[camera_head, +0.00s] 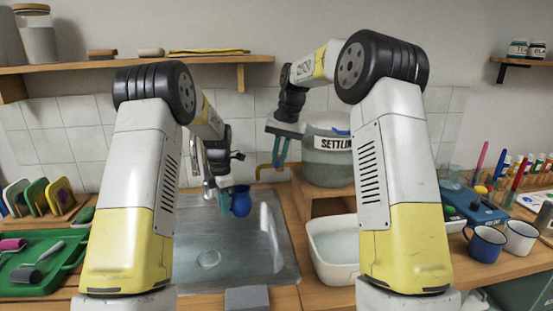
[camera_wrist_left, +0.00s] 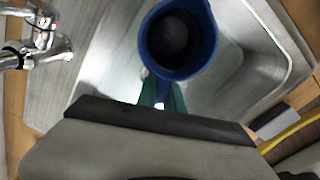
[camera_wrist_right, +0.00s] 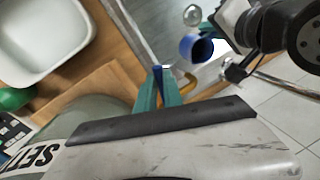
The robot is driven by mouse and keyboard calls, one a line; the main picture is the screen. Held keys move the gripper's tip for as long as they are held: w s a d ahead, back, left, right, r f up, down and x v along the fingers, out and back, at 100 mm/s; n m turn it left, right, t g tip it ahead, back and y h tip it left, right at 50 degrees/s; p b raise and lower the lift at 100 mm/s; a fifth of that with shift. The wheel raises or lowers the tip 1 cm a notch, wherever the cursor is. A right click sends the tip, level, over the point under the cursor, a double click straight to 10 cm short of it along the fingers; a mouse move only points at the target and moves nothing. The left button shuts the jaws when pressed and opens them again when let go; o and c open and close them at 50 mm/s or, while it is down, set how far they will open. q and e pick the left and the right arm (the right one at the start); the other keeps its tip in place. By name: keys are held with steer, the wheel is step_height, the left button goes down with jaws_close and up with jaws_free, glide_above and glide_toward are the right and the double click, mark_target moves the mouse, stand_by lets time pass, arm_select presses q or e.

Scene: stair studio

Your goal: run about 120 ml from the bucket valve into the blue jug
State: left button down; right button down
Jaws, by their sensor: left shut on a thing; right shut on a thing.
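The blue jug (camera_head: 240,202) hangs over the sink, left of and lower than the bucket's brass-coloured spout (camera_head: 259,172). My left gripper (camera_head: 223,204) is shut on its handle. In the left wrist view the jug's mouth (camera_wrist_left: 178,40) faces the camera; its inside is dark and I cannot tell any water level. The bucket (camera_head: 326,165), labelled "SETTLIN…", stands on a wooden stand. My right gripper (camera_head: 279,163) is shut at the bucket valve, its teal fingertips together just by the spout (camera_wrist_right: 187,84). The valve handle is mostly hidden. No stream shows.
The steel sink (camera_head: 240,262) lies below the jug, with a round drain. A chrome tap (camera_wrist_left: 38,45) stands close to my left gripper. A white basin (camera_head: 333,255) of water is right of the sink. Two enamel mugs (camera_head: 485,243) stand further right; a green tray (camera_head: 35,262) is left.

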steer(key=shift+d+r, duration=0.1)
stand_by(0.3)
steer(key=c, duration=1.5)
jaws_free()
steer(key=r, duration=0.4)
steer(key=d+r, duration=0.1)
steer(key=r, duration=0.2)
steer(key=d+r, duration=0.1)
steer(key=r, duration=0.3)
steer(key=shift+s+d+r, duration=0.1)
steer(key=shift+s+r, duration=0.1)
steer(key=shift+r, duration=0.15)
